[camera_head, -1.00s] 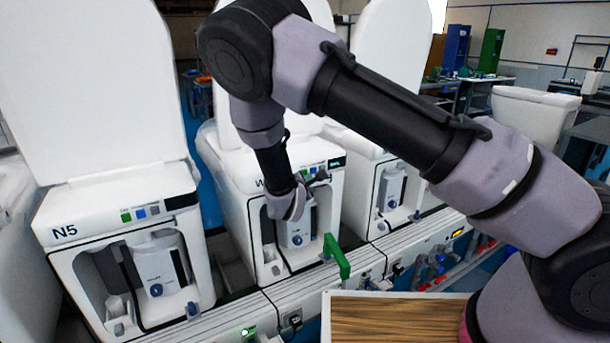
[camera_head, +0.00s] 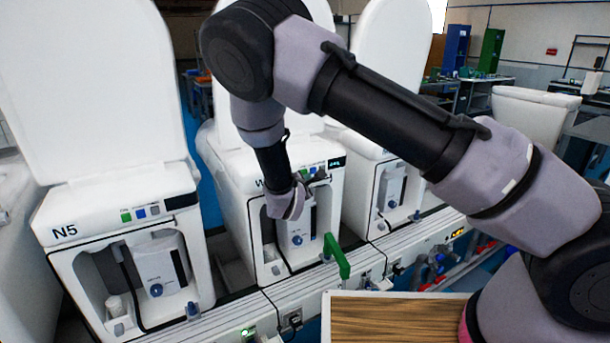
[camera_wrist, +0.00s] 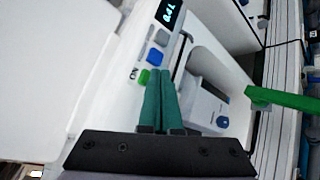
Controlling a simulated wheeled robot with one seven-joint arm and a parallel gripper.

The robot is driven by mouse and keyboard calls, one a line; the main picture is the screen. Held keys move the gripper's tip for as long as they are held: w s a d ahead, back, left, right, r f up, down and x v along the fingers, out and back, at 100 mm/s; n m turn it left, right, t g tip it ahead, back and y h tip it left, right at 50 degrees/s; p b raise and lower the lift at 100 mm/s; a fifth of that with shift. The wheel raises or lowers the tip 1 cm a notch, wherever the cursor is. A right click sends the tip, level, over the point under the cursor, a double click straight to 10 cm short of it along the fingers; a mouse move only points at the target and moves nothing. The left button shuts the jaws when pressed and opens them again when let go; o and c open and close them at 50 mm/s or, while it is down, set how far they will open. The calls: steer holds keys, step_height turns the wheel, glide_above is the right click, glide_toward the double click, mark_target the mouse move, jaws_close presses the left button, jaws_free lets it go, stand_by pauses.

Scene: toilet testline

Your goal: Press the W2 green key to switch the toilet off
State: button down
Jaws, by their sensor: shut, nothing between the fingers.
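The middle toilet unit (camera_head: 240,190) bears a label starting with "W"; my arm hides the rest. I cannot tell whether the fingertips touch the panel. The display (camera_wrist: 169,13) is lit there too.
Unit N5 (camera_head: 120,215) stands at the left with its own green key (camera_head: 126,217). Another unit (camera_head: 395,190) stands at the right. A raised white lid is behind each unit. A green handle (camera_head: 337,257) sticks out below the middle unit. A wooden board (camera_head: 400,320) lies in front.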

steer(key=shift+w+a, duration=0.15)
steer(key=shift+w, duration=0.05)
steer(key=shift+w+a, duration=0.15)
steer(key=shift+w, duration=0.05)
stand_by(0.6)
steer(key=shift+s, duration=0.1)
steer(key=shift+s+d, duration=0.4)
steer(key=shift+s, duration=0.1)
steer(key=shift+s+d, duration=0.1)
steer(key=s+d, duration=0.1)
steer(key=s, duration=0.1)
steer(key=s+d, duration=0.2)
steer(key=shift+s+d, duration=0.1)
steer(key=shift+s, duration=0.25)
